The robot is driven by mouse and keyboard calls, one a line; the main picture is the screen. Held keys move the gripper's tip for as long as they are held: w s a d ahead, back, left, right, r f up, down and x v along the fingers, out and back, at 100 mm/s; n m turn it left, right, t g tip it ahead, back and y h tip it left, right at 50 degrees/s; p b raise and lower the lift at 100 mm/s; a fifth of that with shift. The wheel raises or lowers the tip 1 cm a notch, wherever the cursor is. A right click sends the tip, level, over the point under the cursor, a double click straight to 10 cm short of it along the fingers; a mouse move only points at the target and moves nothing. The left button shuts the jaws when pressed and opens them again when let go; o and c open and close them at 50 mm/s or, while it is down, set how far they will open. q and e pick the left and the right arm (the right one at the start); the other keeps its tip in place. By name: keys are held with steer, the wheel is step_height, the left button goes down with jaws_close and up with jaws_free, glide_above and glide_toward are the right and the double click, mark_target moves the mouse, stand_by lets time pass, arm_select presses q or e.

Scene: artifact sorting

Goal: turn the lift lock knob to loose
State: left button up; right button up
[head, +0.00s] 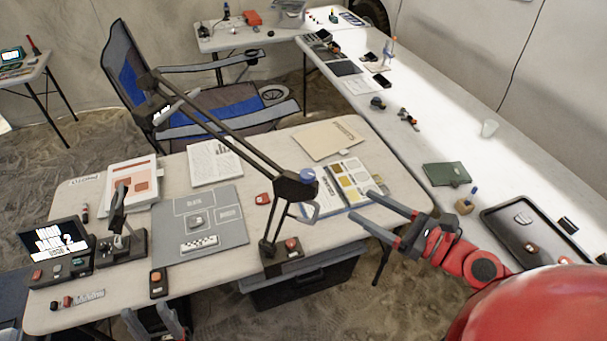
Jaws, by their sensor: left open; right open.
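A dark articulated arm stand rises from a base on the near table, with a blue knob (307,175) at its elbow joint. This is the likely lift lock knob; I cannot read any marking or its setting. My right gripper (363,205) is open and empty, its two grey fingers pointing left toward the knob. In the picture it is a little right of and below the knob, apart from it. My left gripper (145,310) is open at the bottom edge, in front of the near table, partly cut off by the frame.
The near table (120,305) holds a grey mat (225,230), papers, an open booklet (352,182) and a small display (57,240). A camp chair (215,100) stands behind. A long table at right carries a black tray (510,235). A dark bin (300,285) sits underneath.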

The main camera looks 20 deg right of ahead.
mark_target(314, 178)
steer(key=p+x, duration=0.5)
steer(key=x, duration=0.8)
steer(key=shift+w+a+r, duration=0.2)
steer(key=shift+a, duration=0.2)
steer(key=shift+p+x, duration=0.45)
steer(key=shift+x, duration=0.35)
steer(key=shift+f, duration=0.15)
jaws_close()
